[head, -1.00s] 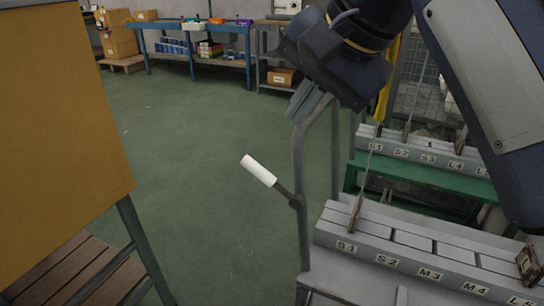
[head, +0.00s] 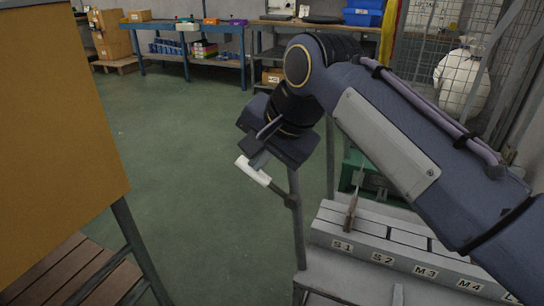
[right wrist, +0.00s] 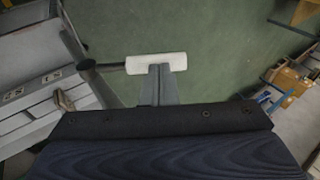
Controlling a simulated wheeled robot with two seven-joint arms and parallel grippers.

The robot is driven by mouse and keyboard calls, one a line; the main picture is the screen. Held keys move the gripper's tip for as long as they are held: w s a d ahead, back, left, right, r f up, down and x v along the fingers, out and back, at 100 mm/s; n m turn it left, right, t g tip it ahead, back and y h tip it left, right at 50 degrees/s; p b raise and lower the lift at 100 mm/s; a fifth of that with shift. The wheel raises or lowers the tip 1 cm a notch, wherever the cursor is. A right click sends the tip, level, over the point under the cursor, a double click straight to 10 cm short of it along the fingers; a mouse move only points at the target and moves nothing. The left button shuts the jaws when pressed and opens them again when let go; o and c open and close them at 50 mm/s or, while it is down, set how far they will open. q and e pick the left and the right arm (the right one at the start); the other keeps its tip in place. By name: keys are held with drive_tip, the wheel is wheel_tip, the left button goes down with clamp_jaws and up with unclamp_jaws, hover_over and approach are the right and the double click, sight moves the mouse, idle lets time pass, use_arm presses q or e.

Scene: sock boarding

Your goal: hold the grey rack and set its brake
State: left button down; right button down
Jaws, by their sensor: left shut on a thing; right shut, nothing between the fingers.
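The grey rack (head: 297,232) stands right of centre in the head view, with a bent tubular upright and a row of labelled grey blocks (head: 325,232). Its brake lever has a white handle (head: 246,169) that sticks out to the left from the upright, tilted. My right gripper (head: 258,163) is shut and empty, with its fingertips at the white handle. In the right wrist view the fingertips (right wrist: 160,70) meet the edge of the white handle (right wrist: 140,64); whether they press on it I cannot tell. My left gripper is not visible.
A tan panel (head: 60,120) on a dark-legged stand with wooden slats (head: 70,275) is close on the left. Green floor (head: 180,190) lies open between. Blue workbenches (head: 215,48) with boxes stand at the back. A wire cage (head: 450,40) with a white sack (head: 463,80) is at right.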

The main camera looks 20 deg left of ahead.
drive_tip(key=shift+f, duration=0.1)
drive_tip(key=shift+a+f, duration=0.95)
drive_tip(key=shift+a, duration=0.15)
drive_tip(key=v, duration=1.2)
idle(2.3)
drive_tip(key=a+n+t, duration=0.1)
drive_tip(key=n, duration=0.4)
drive_tip(key=w+a+n+t+y, duration=0.1)
drive_tip(key=n+t, duration=0.1)
drive_tip(key=n, duration=0.4)
drive_tip(key=w+a+n+t+y, duration=0.1)
drive_tip(key=n+t, duration=0.1)
drive_tip(key=n, duration=0.4)
drive_tip(key=shift+a+f, duration=0.3)
drive_tip(key=shift+f, duration=0.1)
